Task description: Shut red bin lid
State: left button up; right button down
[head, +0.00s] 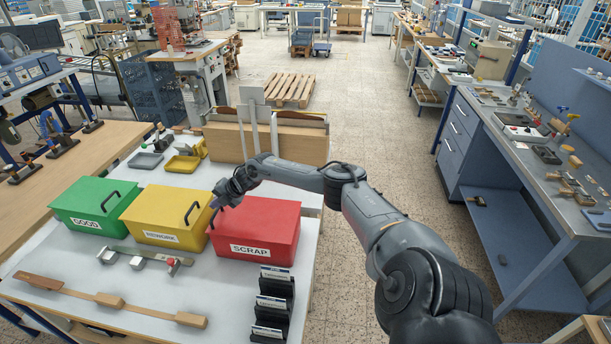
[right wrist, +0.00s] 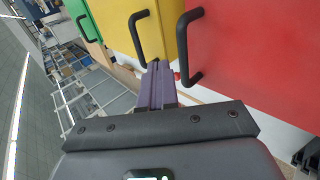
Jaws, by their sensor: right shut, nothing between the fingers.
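The red bin (head: 257,248), labelled SCRAP, stands on the light table, rightmost in a row of three bins. Its red lid (head: 262,217) lies flat over the bin, with no gap that I can see. The lid also shows in the right wrist view (right wrist: 255,55), with its black handle (right wrist: 188,48) near my fingers. My right gripper (head: 215,205) is at the lid's left edge, beside the handle. In the right wrist view its fingers (right wrist: 157,70) are shut and empty, between the red and yellow handles. I cannot tell whether they touch the lid. My left gripper is not in view.
A yellow bin (head: 165,238), labelled REWORK, and a green bin (head: 83,224), labelled GOOD, stand to the left with flat lids. A black rack (head: 274,300) is in front of the red bin. A wooden-handled tool (head: 110,300) lies at the table's front.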

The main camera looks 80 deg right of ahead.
jog(key=shift+w+f+b, duration=0.15)
jog(key=shift+f+b, duration=0.15)
jog(key=shift+f, duration=0.3)
jog(key=shift+w+f+b, duration=0.15)
jog(key=shift+f+b, duration=0.1)
jog(key=shift+f, duration=0.35)
jog(key=shift+r, duration=0.1)
